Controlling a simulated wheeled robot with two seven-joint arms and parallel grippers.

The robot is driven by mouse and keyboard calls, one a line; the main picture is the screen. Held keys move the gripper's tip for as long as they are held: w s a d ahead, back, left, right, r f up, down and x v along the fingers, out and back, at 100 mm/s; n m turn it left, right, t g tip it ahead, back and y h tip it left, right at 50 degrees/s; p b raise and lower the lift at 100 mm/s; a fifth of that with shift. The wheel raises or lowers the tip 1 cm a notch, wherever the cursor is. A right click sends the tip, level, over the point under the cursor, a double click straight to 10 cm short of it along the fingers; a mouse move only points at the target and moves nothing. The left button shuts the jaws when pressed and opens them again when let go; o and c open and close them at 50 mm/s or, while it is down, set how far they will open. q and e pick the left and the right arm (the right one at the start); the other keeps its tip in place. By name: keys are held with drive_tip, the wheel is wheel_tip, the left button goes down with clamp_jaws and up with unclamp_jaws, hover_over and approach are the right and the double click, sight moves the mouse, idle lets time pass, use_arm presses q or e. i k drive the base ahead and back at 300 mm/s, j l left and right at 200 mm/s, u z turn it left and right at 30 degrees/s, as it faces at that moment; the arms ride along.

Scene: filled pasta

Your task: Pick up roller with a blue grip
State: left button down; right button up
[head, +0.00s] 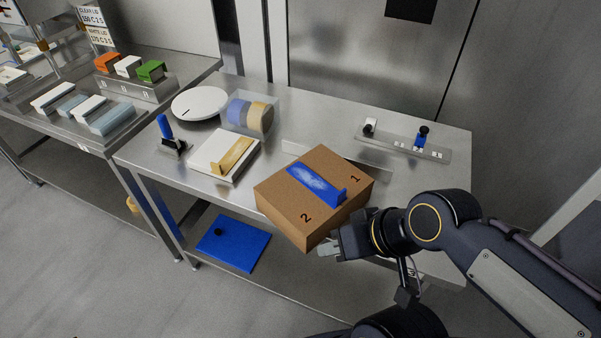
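An upright tool with a blue grip (164,127) stands at the left end of the steel table, its dark lower part in or on a small dark base. It is too small to tell whether it has a roller. A smaller blue-and-black piece (421,137) stands on the metal rack at the back right. My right gripper (328,248) is at the front right side of the brown box, far from the tool at the left. Its fingers are small and partly hidden, so I cannot tell whether they are open. My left gripper is not in view.
The brown box (290,218) carries a blue holder (315,184). A white block with a yellow holder (224,158), a clear bin of rolls (250,112) and a white disc (200,103) crowd the left half. The rack (405,144) stands behind. A blue board (234,246) lies on the lower shelf.

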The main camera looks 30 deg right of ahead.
sight(167, 137)
drive_tip(key=z, duration=1.05)
drive_tip(key=j+z, duration=1.4)
drive_tip(key=k+j, duration=0.15)
drive_tip(key=j, duration=0.3)
drive_tip(key=k+j+z, duration=0.15)
drive_tip(key=j, duration=0.25)
drive_tip(key=k+j, duration=0.2)
drive_tip(key=j, duration=0.2)
drive_tip(key=k+j+z, duration=0.1)
drive_tip(key=j, duration=0.35)
drive_tip(key=k, duration=0.05)
